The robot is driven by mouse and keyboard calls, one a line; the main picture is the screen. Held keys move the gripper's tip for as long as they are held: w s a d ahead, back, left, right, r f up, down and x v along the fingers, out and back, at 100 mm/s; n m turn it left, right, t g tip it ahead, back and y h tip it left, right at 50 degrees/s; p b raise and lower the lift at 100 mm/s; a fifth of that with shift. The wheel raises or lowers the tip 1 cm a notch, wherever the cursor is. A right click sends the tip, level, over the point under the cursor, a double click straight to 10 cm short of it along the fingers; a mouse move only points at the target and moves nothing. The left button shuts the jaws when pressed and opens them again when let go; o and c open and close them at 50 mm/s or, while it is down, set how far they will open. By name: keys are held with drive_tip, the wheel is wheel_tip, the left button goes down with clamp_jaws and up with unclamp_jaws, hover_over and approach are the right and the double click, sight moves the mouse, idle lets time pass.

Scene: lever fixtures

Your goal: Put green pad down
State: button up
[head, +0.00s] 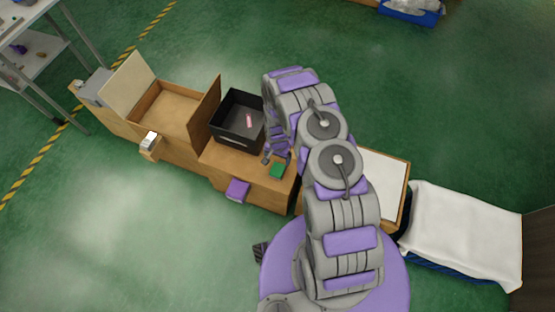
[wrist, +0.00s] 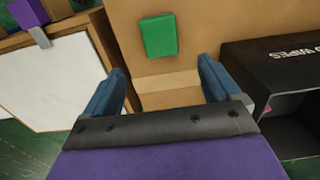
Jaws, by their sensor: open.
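The green pad (head: 277,170) lies on the wooden bench top near its front edge, to the right of the black box. In the wrist view the green pad (wrist: 159,36) lies flat on the wood, beyond my fingertips and between their lines. My gripper (head: 276,157) is just beside the pad in the head view. In the wrist view my gripper (wrist: 160,82) has its two blue fingers wide apart with nothing between them. The pad looks clear of both fingers.
A black box (head: 225,133) with a pink item (head: 249,120) inside stands left of my gripper; its lettered wall (wrist: 285,56) is close to the right finger. A purple block (head: 237,190) sticks out from the bench front. A white panel (head: 383,180) lies right of my arm.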

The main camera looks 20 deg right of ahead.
drive_tip(key=s+d+r+n, duration=0.1)
drive_tip(key=s+r, duration=0.1)
drive_tip(key=r, duration=1.5)
drive_tip(key=s+d+r+n, duration=0.1)
drive_tip(key=s+r+n, duration=0.1)
drive_tip(key=r, duration=1.4)
drive_tip(key=s+r+n+g, duration=0.1)
drive_tip(key=s+r+n, duration=0.1)
drive_tip(key=s+r, duration=1.1)
drive_tip(key=s+a+r+n, duration=0.1)
drive_tip(key=s+r, duration=0.3)
drive_tip(key=s, duration=0.4)
drive_tip(key=s+a+r+n, duration=0.1)
drive_tip(key=s+r, duration=0.3)
drive_tip(key=s, duration=0.5)
drive_tip(key=shift+s+r+g, duration=0.2)
drive_tip(key=shift+r+g, duration=0.1)
drive_tip(key=shift+g, duration=0.1)
drive_tip(key=shift+a, duration=0.1)
